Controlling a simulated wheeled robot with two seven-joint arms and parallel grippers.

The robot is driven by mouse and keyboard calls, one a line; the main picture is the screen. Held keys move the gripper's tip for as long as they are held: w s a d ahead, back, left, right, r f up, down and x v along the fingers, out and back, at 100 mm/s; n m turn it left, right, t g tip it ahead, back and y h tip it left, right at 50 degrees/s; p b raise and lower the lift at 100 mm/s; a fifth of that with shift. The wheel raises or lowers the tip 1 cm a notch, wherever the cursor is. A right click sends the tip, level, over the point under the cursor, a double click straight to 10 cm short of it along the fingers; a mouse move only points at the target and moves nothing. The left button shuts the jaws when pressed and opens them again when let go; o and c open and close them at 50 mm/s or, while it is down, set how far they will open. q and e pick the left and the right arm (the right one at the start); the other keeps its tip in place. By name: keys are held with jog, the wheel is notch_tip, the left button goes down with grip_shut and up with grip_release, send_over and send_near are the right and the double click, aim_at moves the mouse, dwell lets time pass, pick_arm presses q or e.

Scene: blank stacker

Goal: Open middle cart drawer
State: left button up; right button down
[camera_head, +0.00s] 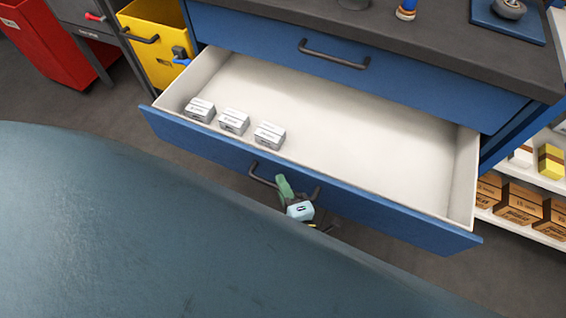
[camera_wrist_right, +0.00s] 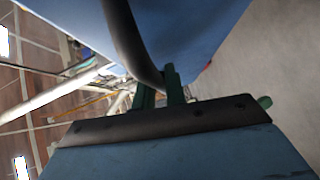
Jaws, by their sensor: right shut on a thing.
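The blue cart's middle drawer (camera_head: 400,227) is pulled far out in the head view, its white inside showing. Several small white boxes (camera_head: 234,121) lie in its left part. A dark bar handle (camera_head: 262,176) sits on the drawer's blue front. My right gripper (camera_head: 287,190), with green fingers, is at this handle and shut on it. In the right wrist view the dark curved handle (camera_wrist_right: 132,45) runs down to the green fingers (camera_wrist_right: 160,92). The large teal surface in front hides part of my right arm. My left gripper is in neither view.
A closed upper drawer with a handle (camera_head: 333,56) lies under the dark worktop (camera_head: 420,40). A yellow bin (camera_head: 155,45) and a red bin (camera_head: 40,45) stand to the left. Shelves with brown boxes (camera_head: 520,203) stand to the right. Floor shows below the drawer's right end.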

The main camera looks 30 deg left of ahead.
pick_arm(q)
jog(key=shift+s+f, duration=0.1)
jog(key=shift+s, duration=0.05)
pick_arm(e)
jog(key=shift+s, duration=0.1)
jog(key=c, duration=1.5)
grip_release()
jog(key=shift+o, duration=0.2)
jog(key=shift+d, duration=0.1)
